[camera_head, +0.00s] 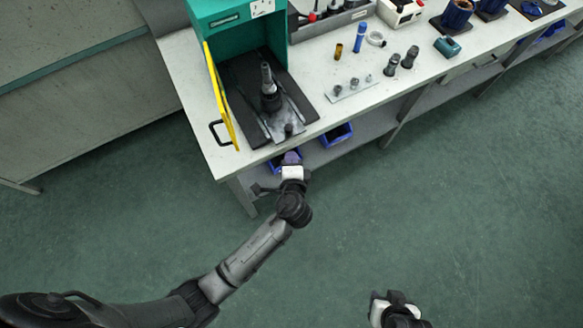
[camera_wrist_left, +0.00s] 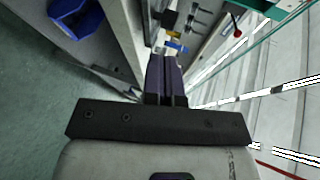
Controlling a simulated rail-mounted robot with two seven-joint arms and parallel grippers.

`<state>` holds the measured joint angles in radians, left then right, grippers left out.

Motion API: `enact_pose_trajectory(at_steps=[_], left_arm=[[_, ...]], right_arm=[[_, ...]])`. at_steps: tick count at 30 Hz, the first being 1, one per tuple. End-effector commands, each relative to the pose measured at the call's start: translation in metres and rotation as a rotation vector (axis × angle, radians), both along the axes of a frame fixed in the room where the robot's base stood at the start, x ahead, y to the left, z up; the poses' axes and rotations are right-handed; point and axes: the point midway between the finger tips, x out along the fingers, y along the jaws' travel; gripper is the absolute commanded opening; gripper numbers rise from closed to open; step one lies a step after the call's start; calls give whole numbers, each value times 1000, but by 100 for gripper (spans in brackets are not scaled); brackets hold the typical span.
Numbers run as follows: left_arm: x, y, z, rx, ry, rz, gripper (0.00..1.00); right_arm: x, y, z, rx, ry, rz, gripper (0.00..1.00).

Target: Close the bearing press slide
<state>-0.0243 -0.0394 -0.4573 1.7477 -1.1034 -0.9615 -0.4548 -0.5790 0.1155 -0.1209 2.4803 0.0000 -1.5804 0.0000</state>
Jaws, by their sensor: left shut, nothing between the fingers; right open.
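The bearing press has a green housing (camera_head: 222,22) at the top left of the bench in the head view. Its slide (camera_head: 292,117) is a grey plate on a dark base, pulled out towards the bench's front edge. A dark upright part (camera_head: 268,88) stands on it, and a small dark knob (camera_head: 288,129) is at its front end. My left gripper (camera_head: 291,158) is just off the bench's front edge, below the slide, apart from the knob. Its purple fingers (camera_wrist_left: 167,78) are shut and empty in the left wrist view. My right gripper (camera_head: 388,300) is low in the picture, over the floor, open.
A yellow door (camera_head: 221,98) with a black handle (camera_head: 216,132) stands open at the press's left. Small parts on a plate (camera_head: 352,89) and dark fittings (camera_head: 402,58) lie right of the press. Blue bins (camera_head: 337,135) sit under the bench edge. Floor in front is free.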

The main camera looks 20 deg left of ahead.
Motion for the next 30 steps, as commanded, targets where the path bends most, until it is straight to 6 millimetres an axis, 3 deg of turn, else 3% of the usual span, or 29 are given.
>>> enact_pose_trajectory(at_steps=[6,12,18,30], left_arm=[[35,15,-12,1,-1,2,0],[57,24,-11,0,-1,1,0],[67,29,-11,0,0,2,0],[69,30,-11,-1,1,2,0]], right_arm=[[0,-3,-7,-11,0,6,43],[0,-4,-8,-12,0,7,43],[0,-3,-9,-9,1,4,43],[0,0,-9,0,1,-2,43]])
